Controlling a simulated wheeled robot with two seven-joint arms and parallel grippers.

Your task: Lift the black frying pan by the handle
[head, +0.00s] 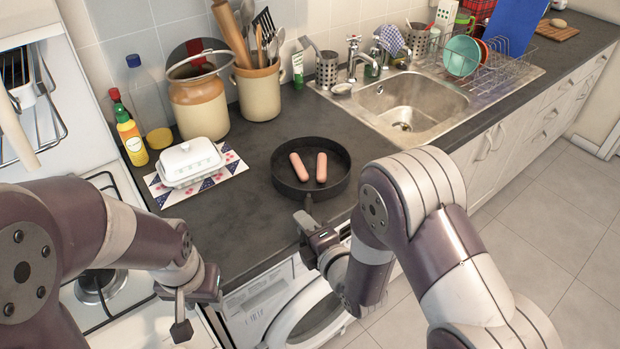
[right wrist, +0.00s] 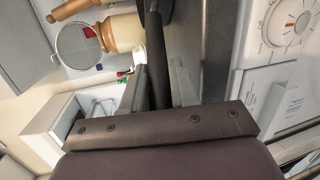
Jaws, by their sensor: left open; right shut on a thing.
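The black frying pan (head: 282,180) is at the front edge of the counter, level, with two sausages (head: 321,167) in it. Its handle (head: 308,203) points toward me over the edge. My right gripper (head: 309,222) is shut on the handle. In the right wrist view the dark handle (right wrist: 159,60) runs between the fingers of the right gripper (right wrist: 158,90). I cannot tell for sure whether the pan touches the counter. My left gripper (head: 186,312) is open and empty, low at the left near the hob.
A white butter dish (head: 190,162) stands on a patterned mat left of the pan. Bottles, a large jar (head: 200,105) and a utensil crock (head: 258,92) stand behind. The sink (head: 410,103) is at the right. A washer (head: 310,318) is under the counter. Bare counter surrounds the pan.

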